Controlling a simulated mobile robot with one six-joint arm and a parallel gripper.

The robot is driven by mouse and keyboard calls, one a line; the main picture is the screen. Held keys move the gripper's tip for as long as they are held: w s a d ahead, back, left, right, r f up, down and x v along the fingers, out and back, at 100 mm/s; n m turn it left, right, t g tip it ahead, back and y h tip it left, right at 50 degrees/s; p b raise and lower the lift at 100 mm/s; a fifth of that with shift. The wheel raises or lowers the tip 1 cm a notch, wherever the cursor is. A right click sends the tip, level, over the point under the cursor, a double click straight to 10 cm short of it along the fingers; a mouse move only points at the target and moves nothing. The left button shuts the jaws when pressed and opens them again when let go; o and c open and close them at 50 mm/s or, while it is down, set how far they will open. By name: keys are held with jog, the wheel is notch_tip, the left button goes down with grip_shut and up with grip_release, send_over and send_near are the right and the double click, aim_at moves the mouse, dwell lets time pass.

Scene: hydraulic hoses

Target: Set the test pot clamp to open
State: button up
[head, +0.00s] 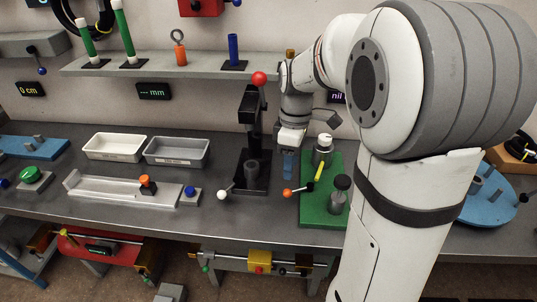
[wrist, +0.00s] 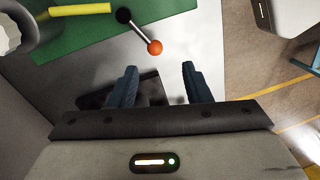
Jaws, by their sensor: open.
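A green board (head: 312,214) lies on the bench right of the black press, carrying fittings and a short lever with an orange ball knob (head: 287,192). The lever looks like the test pot clamp's handle, and its knob points left, over the board's edge. In the wrist view the orange knob (wrist: 155,47) is just beyond my fingertips, on a metal rod from a black hub (wrist: 123,15). My gripper (wrist: 159,67) is open and empty, its blue fingers apart. In the head view my gripper (head: 288,168) hangs above the bench between press and board.
The black press (head: 250,178) with a red ball handle stands close on the left. A yellow bar (head: 319,172) and a dark-capped pot (head: 341,191) rise from the board. Two trays (head: 177,151) sit farther left. My arm hides the board's right side.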

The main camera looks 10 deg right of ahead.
aim_at(296, 190)
jog(key=shift+n, duration=0.8)
jog(key=f, duration=0.8)
jog(key=shift+a+f, duration=0.25)
jog(key=shift+f, duration=0.05)
jog(key=shift+w, duration=0.1)
grip_shut()
jog(key=shift+a, duration=0.3)
jog(key=shift+d, duration=0.1)
